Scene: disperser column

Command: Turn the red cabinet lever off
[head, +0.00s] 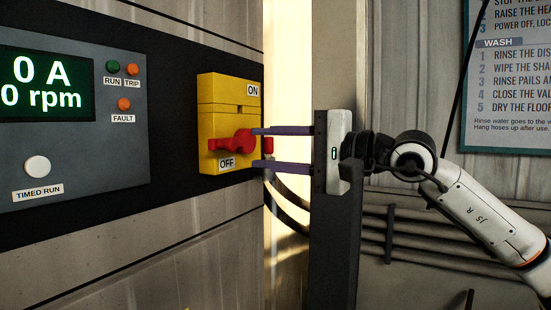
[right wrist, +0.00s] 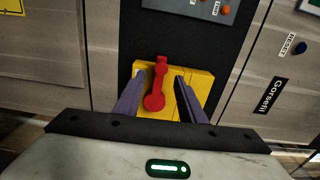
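The red lever (head: 230,142) is on the front of a yellow switch box (head: 230,95), with an ON label at the top and an OFF label at the bottom. It lies nearly level, just above the OFF label. My right gripper (head: 254,148) is open at the box, one finger above the lever's round red end and one below. In the right wrist view, the lever (right wrist: 156,84) shows between the spread fingers of the gripper (right wrist: 160,74); contact cannot be told. My left gripper is out of view.
A grey control panel (head: 75,180) with a display reading 0 A and 0 rpm, lamps and a white TIMED RUN button is left of the box. A dark post (head: 335,250) stands right of it. A wash notice (head: 510,80) hangs at the far right.

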